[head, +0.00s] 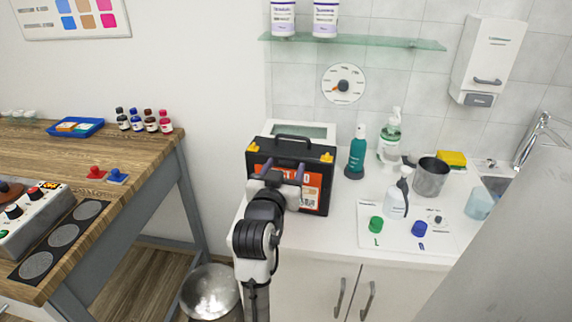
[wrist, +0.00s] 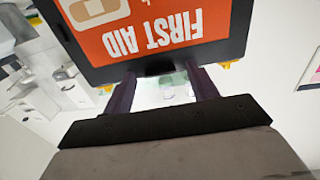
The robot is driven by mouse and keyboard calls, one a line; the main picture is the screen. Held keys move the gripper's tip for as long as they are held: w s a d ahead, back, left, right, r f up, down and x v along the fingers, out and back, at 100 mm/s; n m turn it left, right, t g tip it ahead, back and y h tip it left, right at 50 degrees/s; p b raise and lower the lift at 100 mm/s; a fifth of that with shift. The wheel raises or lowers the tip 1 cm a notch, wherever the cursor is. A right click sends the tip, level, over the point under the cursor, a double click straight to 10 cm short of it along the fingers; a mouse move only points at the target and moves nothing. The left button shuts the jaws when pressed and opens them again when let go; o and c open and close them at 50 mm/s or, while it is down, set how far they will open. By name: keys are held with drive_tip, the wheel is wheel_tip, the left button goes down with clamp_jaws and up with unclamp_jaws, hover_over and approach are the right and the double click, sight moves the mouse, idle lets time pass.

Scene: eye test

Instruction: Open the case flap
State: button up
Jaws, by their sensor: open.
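The case (head: 318,189) is a black first-aid box with an orange front label, standing on the white counter. Its top looks closed. A black handle (head: 293,138) is on top, and yellow latches (head: 252,147) sit at its upper corners. My gripper (head: 284,166) is open in front of the case and hides part of the label. In the wrist view the case (wrist: 240,35) appears upside down, with "FIRST AID" readable. The two dark purple fingers of my gripper (wrist: 161,82) reach the case's edge with a bright gap between them. I cannot tell whether they touch it.
A teal bottle (head: 357,155) stands close right of the case. A metal cup (head: 431,177), a white spray bottle (head: 397,195) and a white mat (head: 372,238) are farther right. A glass shelf (head: 350,41) hangs above. A wooden bench (head: 135,150) is at left.

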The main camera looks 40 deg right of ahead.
clamp_jaws()
idle(0.5)
drive_tip(key=shift+a+f+b, duration=0.1)
drive_tip(key=shift+b, duration=0.25)
